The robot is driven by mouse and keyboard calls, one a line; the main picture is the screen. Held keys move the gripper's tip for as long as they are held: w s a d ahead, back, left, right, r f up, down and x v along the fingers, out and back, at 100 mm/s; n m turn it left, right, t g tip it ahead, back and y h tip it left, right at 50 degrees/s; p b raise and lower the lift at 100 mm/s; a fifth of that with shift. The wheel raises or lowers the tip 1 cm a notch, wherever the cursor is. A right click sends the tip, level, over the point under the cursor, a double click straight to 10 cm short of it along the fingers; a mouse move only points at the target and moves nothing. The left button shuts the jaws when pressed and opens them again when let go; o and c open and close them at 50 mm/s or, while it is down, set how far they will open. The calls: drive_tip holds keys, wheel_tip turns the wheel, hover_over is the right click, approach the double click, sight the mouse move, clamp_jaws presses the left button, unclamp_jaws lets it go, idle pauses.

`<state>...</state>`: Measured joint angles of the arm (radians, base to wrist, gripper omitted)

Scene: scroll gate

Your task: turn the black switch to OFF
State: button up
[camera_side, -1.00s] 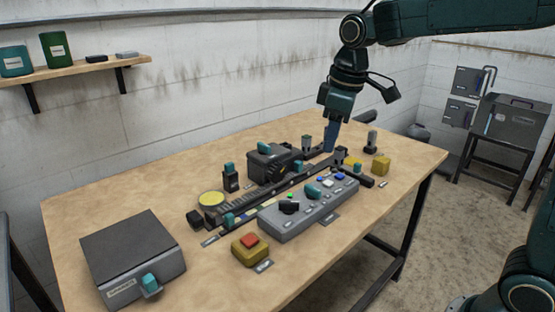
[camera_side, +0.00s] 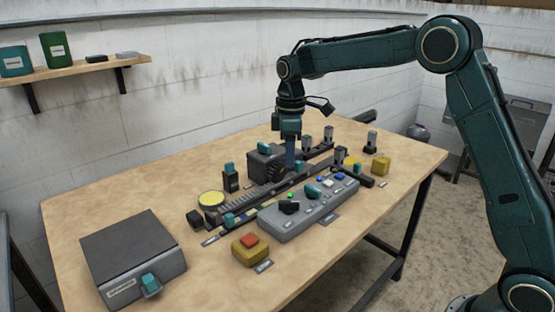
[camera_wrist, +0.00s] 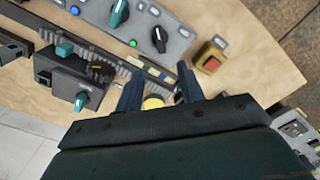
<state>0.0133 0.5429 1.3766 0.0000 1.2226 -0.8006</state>
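The black switch (camera_side: 289,207) is a knob on the near left part of the grey control panel (camera_side: 270,228), with a small green light (camera_side: 290,196) beside it. The switch also shows at the top of the wrist view (camera_wrist: 159,38), apart from my fingers; its labels are too small to read. My gripper (camera_side: 291,168) points down beyond the panel, near the dark box, and is not touching the switch. In the wrist view my gripper (camera_wrist: 160,88) has its two fingers spread, with nothing held between them.
A teal knob (camera_side: 312,190) and blue buttons share the panel. A dark rail runs behind it. The dark box (camera_side: 264,163), a yellow disc (camera_side: 211,198) and a red-topped yellow button box (camera_side: 250,248) stand nearby. A larger grey box (camera_side: 132,255) is at front left. The front right tabletop is clear.

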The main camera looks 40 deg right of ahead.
sight(289, 202)
drive_tip(key=shift+f, duration=0.1)
wheel_tip(289, 202, down, 14)
drive_tip(key=shift+r, duration=0.2)
idle(0.5)
clamp_jaws()
